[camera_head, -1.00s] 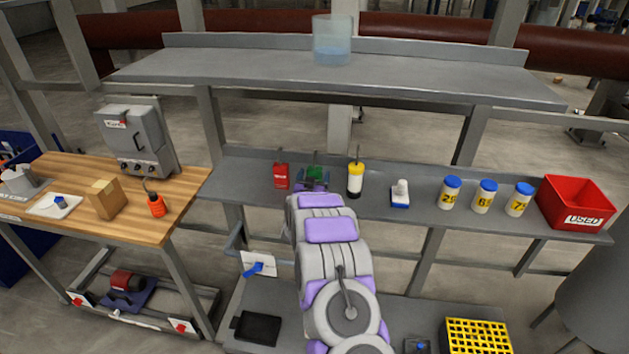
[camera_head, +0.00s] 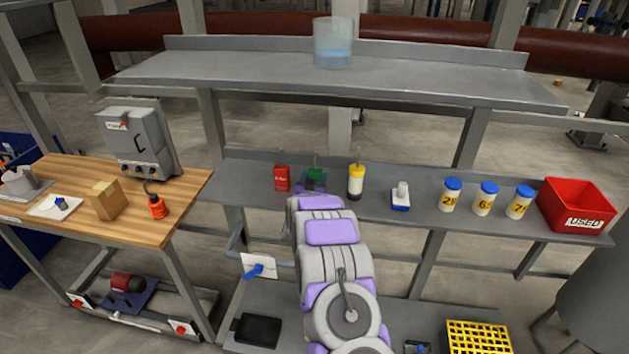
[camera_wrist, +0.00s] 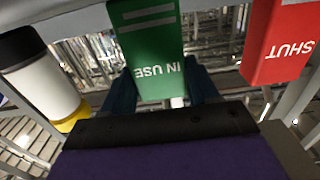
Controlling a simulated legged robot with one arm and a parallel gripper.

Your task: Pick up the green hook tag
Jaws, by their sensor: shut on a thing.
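The green hook tag (camera_wrist: 152,45) reads "IN USE" and appears upside down in the wrist view, between my gripper's fingers. In the head view the green tag (camera_head: 315,174) shows at the middle shelf, partly hidden by my arm and gripper. My gripper (camera_wrist: 160,92) is shut on the green tag. In the head view my gripper (camera_head: 313,186) sits at the end of my arm by the shelf. Whether the tag still touches its hook or the shelf cannot be told.
A red "SHUT" tag (camera_head: 281,177) is close on the left; a yellow, white and black bottle (camera_head: 356,182) is close on the right. A blue-and-white item (camera_head: 400,197), several blue-lidded jars and a red "USED" bin (camera_head: 574,203) stand farther right. An upper shelf (camera_head: 330,75) overhangs.

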